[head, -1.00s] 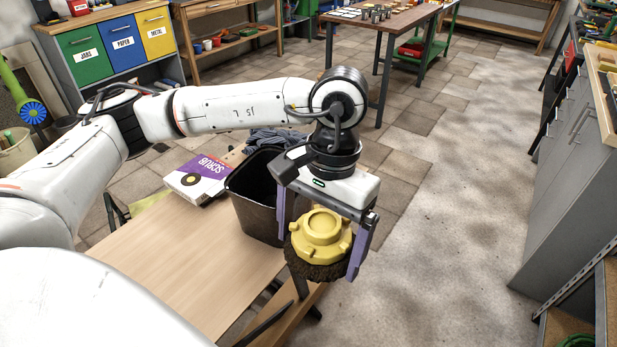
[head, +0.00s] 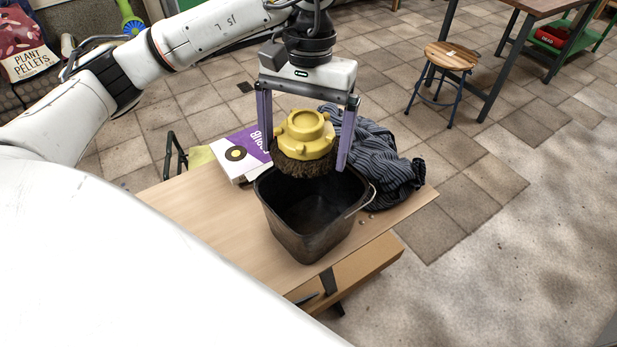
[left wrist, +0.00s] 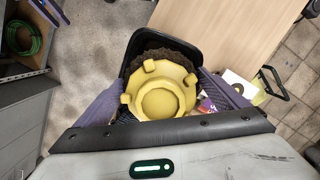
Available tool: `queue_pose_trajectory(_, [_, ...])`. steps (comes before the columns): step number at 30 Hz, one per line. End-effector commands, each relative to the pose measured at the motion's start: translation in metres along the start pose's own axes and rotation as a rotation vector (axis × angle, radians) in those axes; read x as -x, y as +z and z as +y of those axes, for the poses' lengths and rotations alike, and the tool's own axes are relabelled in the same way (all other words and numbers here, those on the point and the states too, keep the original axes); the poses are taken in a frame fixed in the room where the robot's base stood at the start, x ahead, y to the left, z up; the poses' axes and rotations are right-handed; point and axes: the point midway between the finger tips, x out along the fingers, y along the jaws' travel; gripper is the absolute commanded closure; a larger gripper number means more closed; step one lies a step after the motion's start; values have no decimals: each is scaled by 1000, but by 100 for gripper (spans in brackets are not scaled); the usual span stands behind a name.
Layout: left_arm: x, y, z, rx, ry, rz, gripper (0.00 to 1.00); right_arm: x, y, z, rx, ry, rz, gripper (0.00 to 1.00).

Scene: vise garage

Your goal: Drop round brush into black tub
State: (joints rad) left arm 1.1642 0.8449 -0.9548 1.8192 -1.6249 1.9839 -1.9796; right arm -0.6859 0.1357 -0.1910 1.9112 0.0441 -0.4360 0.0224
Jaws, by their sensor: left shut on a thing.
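The round brush (head: 304,142) has a yellow top and dark brown bristles. My left gripper (head: 304,150) is shut on it, with purple fingers on either side. The brush hangs bristles down above the back part of the black tub (head: 312,231). The tub stands on the wooden table and its visible inside looks empty. In the left wrist view the brush (left wrist: 160,92) sits between the fingers and covers much of the tub (left wrist: 140,42), whose rim shows beyond it. My right gripper is not in view.
A striped dark cloth (head: 380,165) lies behind and right of the tub. A stool (head: 450,57) stands farther off on the floor.

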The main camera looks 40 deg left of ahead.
Motion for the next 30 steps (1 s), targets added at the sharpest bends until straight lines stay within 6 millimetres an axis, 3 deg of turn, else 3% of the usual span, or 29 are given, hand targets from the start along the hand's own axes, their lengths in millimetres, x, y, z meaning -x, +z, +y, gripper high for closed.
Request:
queue_pose_trajectory(5, [0,-5,-9,42,5,-5,28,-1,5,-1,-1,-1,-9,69])
queue_pose_trajectory(19, [-50,-11,-10,39,4,-5,28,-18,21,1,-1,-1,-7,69])
queue_pose_trajectory(29, [-54,-12,-9,39,5,-4,28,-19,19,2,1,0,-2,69])
queue_pose_trajectory(30, [-54,-12,-9,39,5,-4,3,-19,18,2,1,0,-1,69])
